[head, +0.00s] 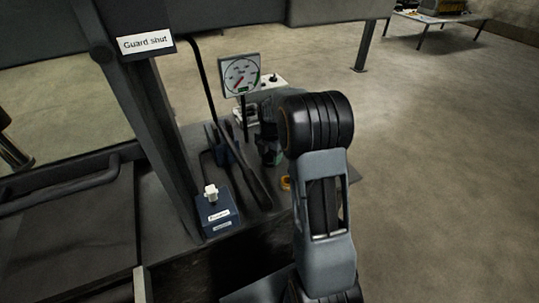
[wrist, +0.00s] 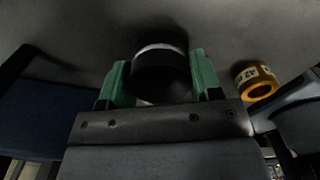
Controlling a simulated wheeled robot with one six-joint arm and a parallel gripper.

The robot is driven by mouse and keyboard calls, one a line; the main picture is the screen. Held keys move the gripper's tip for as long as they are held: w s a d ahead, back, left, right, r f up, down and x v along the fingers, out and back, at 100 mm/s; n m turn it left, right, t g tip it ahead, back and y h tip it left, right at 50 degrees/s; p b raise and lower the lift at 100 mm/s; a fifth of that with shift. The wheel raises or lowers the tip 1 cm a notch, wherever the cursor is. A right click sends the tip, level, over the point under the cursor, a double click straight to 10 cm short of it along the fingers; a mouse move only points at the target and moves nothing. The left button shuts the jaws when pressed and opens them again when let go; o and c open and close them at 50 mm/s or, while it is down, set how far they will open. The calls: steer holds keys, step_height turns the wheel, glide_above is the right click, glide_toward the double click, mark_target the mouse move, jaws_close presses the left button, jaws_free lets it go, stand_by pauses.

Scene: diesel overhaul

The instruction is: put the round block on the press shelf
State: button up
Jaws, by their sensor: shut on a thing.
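My gripper (wrist: 160,66) is shut on a dark round block (wrist: 162,78) with a pale band near its far end. The green fingers press on it from both sides in the wrist view. In the head view my gripper (head: 270,152) hangs above the dark shelf surface (head: 178,212) beside the press frame, partly behind my arm. The block cannot be made out in the head view. I cannot tell whether the block touches the surface beneath it.
An orange labelled ring (wrist: 257,82) lies right of the block; the head view also shows it (head: 286,183). A dial gauge (head: 240,76), a blue switch box (head: 217,210) and dark levers (head: 252,178) crowd the left. A "Guard shut" sign (head: 146,43) is on the frame.

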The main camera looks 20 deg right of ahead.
steer(key=shift+f, duration=0.1)
steer(key=o, duration=1.5)
step_height(320, 180, up, 12)
steer(key=shift+r+p, duration=0.15)
steer(key=shift+p, duration=0.2)
